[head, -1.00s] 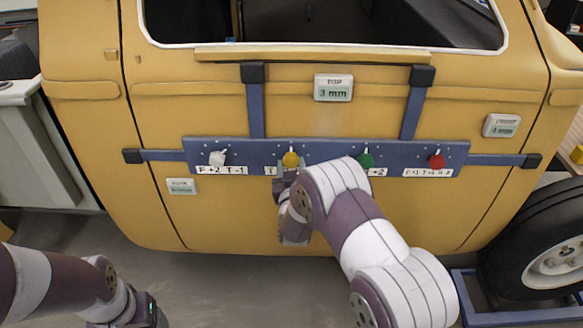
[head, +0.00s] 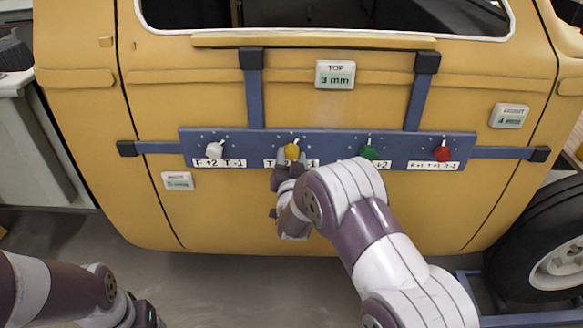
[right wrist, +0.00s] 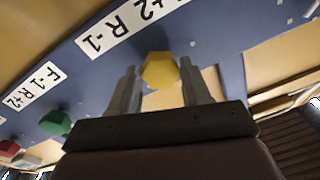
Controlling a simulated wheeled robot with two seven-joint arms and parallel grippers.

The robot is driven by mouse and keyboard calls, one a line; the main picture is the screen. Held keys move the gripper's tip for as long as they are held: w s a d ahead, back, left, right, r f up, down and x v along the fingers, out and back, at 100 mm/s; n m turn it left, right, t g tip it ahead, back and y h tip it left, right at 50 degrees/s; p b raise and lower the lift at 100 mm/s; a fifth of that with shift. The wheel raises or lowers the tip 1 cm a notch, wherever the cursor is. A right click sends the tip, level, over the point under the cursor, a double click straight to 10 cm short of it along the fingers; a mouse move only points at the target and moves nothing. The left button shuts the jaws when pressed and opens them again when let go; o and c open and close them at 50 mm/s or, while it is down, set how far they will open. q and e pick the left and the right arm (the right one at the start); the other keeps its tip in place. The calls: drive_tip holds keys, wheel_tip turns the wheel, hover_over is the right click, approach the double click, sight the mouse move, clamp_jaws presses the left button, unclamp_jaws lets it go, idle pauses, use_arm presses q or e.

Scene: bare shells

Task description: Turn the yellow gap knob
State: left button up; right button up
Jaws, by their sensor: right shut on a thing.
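The yellow knob (head: 291,151) sits on a blue panel (head: 330,144) fixed across a yellow vehicle door. Its small pale pointer stands nearly upright, leaning slightly right. My right gripper (head: 291,162) is at the knob from below and is shut on it. In the right wrist view the yellow knob (right wrist: 160,70) sits between the two fingers of the right gripper (right wrist: 160,82). The label under the knob is partly hidden by the gripper. My left arm shows at the lower left, but its fingers are out of the picture.
A white knob (head: 215,149) is left of the yellow one; a green knob (head: 369,152) and a red knob (head: 443,153) are to its right. A display (head: 335,74) above reads "TOP 3 mm". Smaller displays sit at right (head: 510,116) and left (head: 177,181).

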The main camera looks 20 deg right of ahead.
drive_tip(key=shift+m+b, duration=1.6)
drive_tip(key=shift+m, duration=0.2)
drive_tip(key=o, duration=1.1)
drive_tip(key=shift+c, duration=0.2)
drive_tip(key=shift+s+a, duration=0.1)
drive_tip(key=v, duration=1.2)
drive_tip(key=shift+s+a+b, duration=0.2)
drive_tip(key=shift+b, duration=0.1)
drive_tip(key=shift+f, duration=0.1)
